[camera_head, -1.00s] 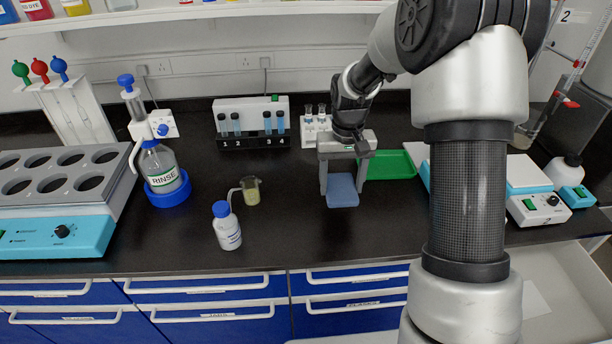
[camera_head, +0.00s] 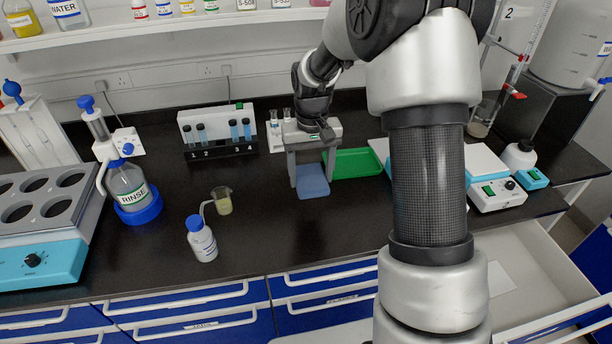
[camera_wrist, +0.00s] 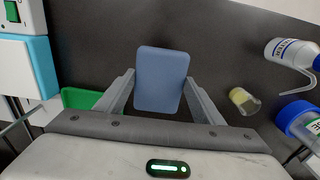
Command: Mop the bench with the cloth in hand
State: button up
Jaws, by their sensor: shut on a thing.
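The blue cloth (camera_head: 312,181) is a flat, rounded rectangle at the tips of my gripper (camera_head: 309,181), at the bench top. In the wrist view the cloth (camera_wrist: 161,80) sits between the two fingers of my gripper (camera_wrist: 160,88), which are set wide apart and shut on its sides. The black bench (camera_head: 262,215) lies under and around it. I cannot tell whether the cloth touches the bench or is just above it.
A green tray (camera_head: 352,163) lies right behind the cloth. A small beaker (camera_head: 223,203) and a wash bottle (camera_head: 202,240) stand to the left. A tube rack (camera_head: 220,152) is behind. Bare bench lies in front. A drawer (camera_head: 520,275) stands open at the right.

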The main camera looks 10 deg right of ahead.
jog(key=shift+r+p, duration=1.6)
jog(key=shift+r, duration=1)
